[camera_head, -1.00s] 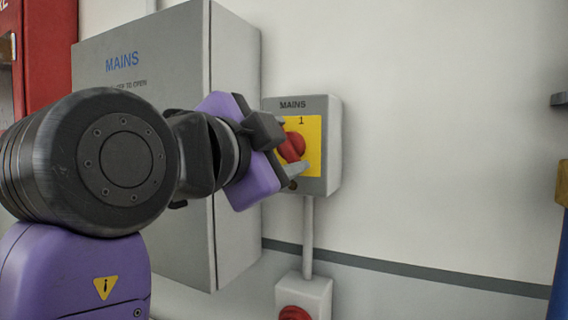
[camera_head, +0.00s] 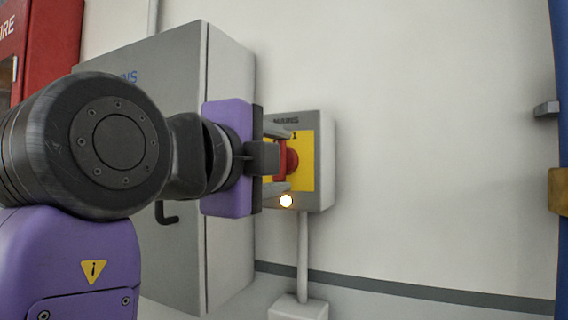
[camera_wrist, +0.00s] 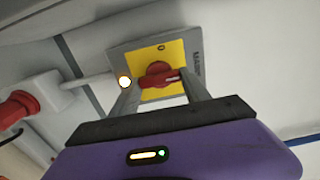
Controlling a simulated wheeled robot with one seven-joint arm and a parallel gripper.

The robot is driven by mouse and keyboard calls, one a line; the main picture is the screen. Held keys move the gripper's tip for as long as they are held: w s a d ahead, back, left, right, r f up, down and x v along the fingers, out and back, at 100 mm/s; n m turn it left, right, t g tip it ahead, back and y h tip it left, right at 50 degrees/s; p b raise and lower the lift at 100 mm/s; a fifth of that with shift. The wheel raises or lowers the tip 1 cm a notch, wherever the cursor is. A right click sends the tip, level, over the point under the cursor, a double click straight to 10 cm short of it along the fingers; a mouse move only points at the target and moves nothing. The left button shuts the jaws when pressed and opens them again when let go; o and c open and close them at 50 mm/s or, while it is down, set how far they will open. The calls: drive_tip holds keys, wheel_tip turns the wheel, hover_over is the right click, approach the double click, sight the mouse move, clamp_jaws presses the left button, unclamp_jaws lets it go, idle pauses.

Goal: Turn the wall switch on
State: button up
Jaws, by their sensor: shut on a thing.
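The wall switch (camera_head: 325,160) is a grey box marked MAINS with a yellow plate (camera_head: 305,160) and a red rotary knob (camera_head: 290,160). A lamp (camera_head: 286,201) at its lower edge glows bright. My gripper (camera_head: 281,160) is level at the box and shut on the red knob. In the wrist view the knob (camera_wrist: 158,74) lies between the two fingers of my gripper (camera_wrist: 163,88), and the lit lamp (camera_wrist: 125,81) is left of it. The fingers hide part of the plate.
A large grey MAINS cabinet (camera_head: 160,90) with a black handle stands left, behind my arm. A conduit (camera_head: 303,255) runs down to a white box (camera_head: 298,308), which has a red plug in the wrist view (camera_wrist: 14,106). Bare wall is to the right.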

drive_tip(key=shift+f, duration=0.1)
drive_tip(key=o, duration=1.4)
drive_tip(key=shift+s, duration=0.1)
drive_tip(key=v, duration=0.7)
drive_tip(key=shift+s+a, duration=0.1)
drive_tip(key=shift+s, duration=0.2)
